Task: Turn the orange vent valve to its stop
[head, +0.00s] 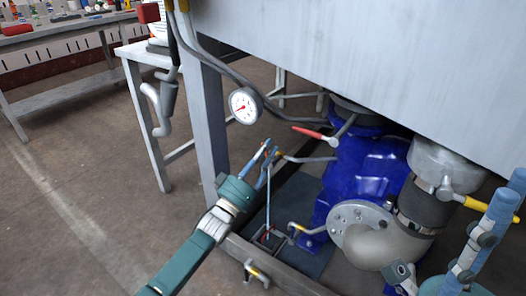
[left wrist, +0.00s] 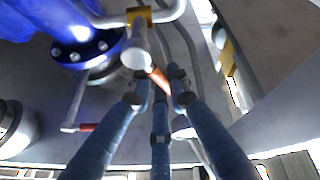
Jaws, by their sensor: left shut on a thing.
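The orange vent valve's handle (left wrist: 158,79) sits between the fingertips of my left gripper (left wrist: 160,82) in the left wrist view, below a pale round stem end. In the head view my left gripper (head: 266,160) is shut on this handle at the pipe left of the blue pump, with only a trace of orange (head: 268,147) showing. The fingers hide most of the handle, and its turn angle is hard to read. My right gripper (head: 480,240) is partly in view at the lower right, near the grey elbow pipe; its opening is unclear.
A red-handled lever (head: 312,132) and a pressure gauge (head: 244,105) are close above my left gripper. The blue pump (head: 365,165) and elbow pipe (head: 380,240) stand to the right, under a large grey tank (head: 380,55).

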